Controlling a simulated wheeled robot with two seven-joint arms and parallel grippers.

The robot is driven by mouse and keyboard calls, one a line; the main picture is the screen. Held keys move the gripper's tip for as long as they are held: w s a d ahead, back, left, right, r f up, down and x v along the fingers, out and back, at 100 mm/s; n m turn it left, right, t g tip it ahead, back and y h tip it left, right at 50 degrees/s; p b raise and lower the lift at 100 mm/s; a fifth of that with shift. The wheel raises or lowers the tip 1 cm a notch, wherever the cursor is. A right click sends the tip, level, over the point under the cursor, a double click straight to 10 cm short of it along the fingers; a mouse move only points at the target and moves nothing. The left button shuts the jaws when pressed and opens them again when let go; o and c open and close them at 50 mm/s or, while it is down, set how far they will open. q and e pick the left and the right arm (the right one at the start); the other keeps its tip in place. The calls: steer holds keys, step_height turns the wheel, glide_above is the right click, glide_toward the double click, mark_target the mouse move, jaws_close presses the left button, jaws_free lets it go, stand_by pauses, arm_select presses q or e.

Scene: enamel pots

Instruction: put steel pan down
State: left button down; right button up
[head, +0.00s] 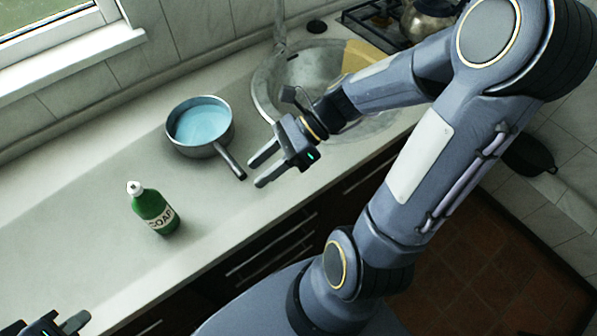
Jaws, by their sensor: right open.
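The steel pan (176,140) stands upright on the pale counter, with a light blue inside. Its dark handle (230,163) points down and to the right. My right gripper (255,174) is open and empty, with its fingertips close to the handle's end. I cannot tell whether they touch it. My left gripper (72,322) is at the bottom left corner, partly cut off by the picture edge, and its jaw opening cannot be made out.
A round sink (310,72) lies behind my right arm. A stove with a kettle (428,22) is at the back right. The counter's left part is clear.

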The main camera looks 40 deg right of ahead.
steer(key=s+d+r+n+t+h, duration=0.1)
steer(key=s+n+h, duration=0.3)
steer(key=n, duration=0.6)
steer(key=s+d+r+n+t+h, duration=0.2)
steer(key=s+n+h, duration=0.2)
steer(key=n, duration=0.7)
steer(key=shift+r+n+t, duration=0.2)
steer(key=shift+n+t, duration=0.1)
